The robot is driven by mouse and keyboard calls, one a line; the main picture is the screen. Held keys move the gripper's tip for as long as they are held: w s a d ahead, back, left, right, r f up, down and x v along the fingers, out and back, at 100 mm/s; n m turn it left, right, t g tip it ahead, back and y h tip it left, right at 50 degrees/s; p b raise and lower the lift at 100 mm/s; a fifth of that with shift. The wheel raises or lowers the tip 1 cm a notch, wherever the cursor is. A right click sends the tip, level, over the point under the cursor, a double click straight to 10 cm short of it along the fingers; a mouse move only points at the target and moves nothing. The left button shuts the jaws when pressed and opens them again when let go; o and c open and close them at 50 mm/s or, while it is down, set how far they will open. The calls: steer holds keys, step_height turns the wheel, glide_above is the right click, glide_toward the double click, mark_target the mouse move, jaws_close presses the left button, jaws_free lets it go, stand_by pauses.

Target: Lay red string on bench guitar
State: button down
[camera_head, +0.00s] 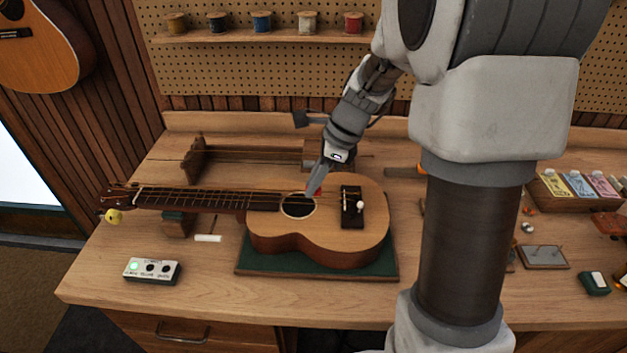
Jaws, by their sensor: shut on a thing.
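The bench guitar (345,225) lies face up on a green mat (330,270), its neck (200,199) pointing left. My gripper (313,188) reaches down from behind to the guitar top, at the right edge of the sound hole (297,207) and left of the dark bridge (352,208). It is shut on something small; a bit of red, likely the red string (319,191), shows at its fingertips. Most of that string is hidden or too thin to see. I cannot tell if it touches the guitar.
A shelf (275,37) at the back holds several spools, one red (353,22). A small control box (152,269) and a white stick (208,238) lie front left. A wooden tray (575,196) with packets stands right.

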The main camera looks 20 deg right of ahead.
steer(key=shift+f+b, duration=1.8)
steer(key=shift+f, duration=0.75)
steer(key=c, duration=0.7)
jaws_free()
steer(key=shift+o, duration=1.3)
steer(key=shift+p, duration=0.3)
step_height(320, 180, up, 7)
steer(key=p, duration=0.6)
steer(key=shift+p, duration=0.4)
